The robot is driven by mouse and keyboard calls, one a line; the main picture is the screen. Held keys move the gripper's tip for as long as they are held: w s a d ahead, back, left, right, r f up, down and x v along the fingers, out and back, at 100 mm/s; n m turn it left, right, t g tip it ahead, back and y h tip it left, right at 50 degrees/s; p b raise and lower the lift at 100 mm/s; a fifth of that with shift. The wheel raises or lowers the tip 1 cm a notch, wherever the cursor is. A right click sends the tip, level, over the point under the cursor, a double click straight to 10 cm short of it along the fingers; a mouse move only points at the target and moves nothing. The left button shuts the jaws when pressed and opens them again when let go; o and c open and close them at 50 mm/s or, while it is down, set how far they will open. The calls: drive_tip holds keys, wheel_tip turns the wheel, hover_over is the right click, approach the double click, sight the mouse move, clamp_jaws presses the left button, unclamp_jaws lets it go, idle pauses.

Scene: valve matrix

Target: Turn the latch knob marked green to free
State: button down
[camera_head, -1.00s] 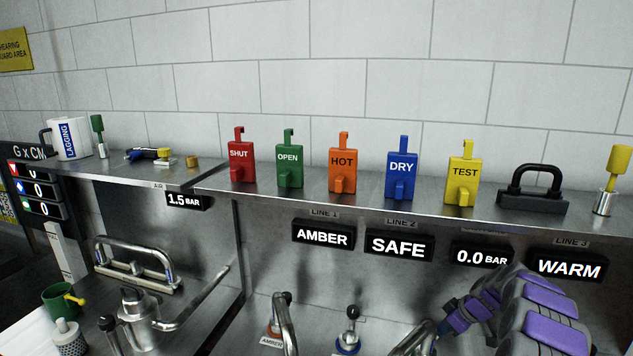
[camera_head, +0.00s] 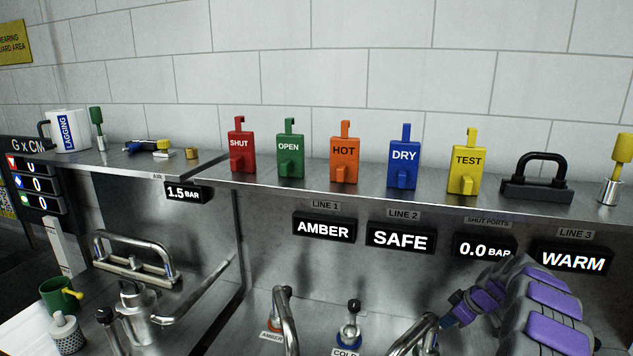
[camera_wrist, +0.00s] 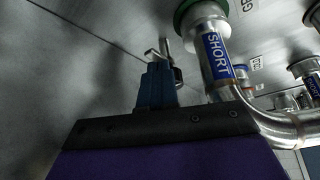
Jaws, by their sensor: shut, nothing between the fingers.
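My gripper (camera_head: 455,308) is at the lower right of the head view, in front of the panel under the displays, partly hidden by my arm. In the wrist view its blue fingers (camera_wrist: 159,82) are together with nothing between them. Small metal parts (camera_wrist: 155,54) show just beyond the fingertips; I cannot tell whether they touch. A pipe (camera_wrist: 222,78) labelled SHORT, with a green collar (camera_wrist: 190,16), stands to the right of the fingers. I cannot clearly make out a green-marked latch knob in either view.
Curved metal pipes (camera_head: 286,318) and a black-knobbed lever (camera_head: 353,307) stand left of my gripper. Coloured tags, including a green OPEN tag (camera_head: 290,152), stand on the shelf. Displays read AMBER (camera_head: 323,229), SAFE (camera_head: 400,238), 0.0 BAR and WARM (camera_head: 572,261).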

wheel_tip(320, 180, up, 6)
drive_tip(key=shift+d+p, duration=0.15)
drive_tip(key=shift+p, duration=0.25)
drive_tip(key=shift+s, duration=0.2)
